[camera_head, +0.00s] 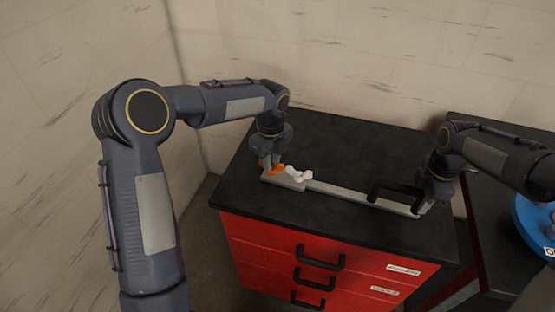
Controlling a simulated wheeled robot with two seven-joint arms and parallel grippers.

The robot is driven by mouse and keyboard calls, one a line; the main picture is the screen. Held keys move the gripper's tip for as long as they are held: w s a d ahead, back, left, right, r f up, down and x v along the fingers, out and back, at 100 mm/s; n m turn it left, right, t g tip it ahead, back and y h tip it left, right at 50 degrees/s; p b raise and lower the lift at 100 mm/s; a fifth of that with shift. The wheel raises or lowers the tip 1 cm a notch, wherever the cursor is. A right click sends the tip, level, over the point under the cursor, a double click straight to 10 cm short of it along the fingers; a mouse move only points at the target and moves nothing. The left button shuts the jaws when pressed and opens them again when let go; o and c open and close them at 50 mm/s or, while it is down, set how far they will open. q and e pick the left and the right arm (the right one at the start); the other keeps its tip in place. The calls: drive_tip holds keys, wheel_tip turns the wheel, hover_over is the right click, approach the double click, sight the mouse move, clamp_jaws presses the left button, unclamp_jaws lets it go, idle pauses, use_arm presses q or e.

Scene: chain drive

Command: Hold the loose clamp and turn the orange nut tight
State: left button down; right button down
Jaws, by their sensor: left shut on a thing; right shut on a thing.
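A long light-grey bar (340,192), which looks like the clamp, lies on the black top of a red cabinet. Orange parts (277,170), which look like the orange nut, show at the bar's left end. My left gripper (270,165) points down there and is shut on the orange nut; its fingers hide part of it. A white lobed piece (298,175) sits on the bar just right of the nut. My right gripper (424,205) is at the bar's right end and is shut on the clamp there; its fingertips are hard to make out.
A black handle-shaped part (394,189) stands over the bar just left of my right gripper. The cabinet top (340,150) is clear behind the bar. Red drawers (285,250) with black handles face the front. A blue round object (535,225) is at the right edge.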

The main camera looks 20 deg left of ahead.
use_arm(q)
drive_tip(key=c, duration=1.4)
unclamp_jaws()
wheel_tip(320, 180, up, 12)
use_arm(e)
drive_tip(key=c, duration=1.1)
unclamp_jaws()
drive_tip(key=shift+o, duration=0.2)
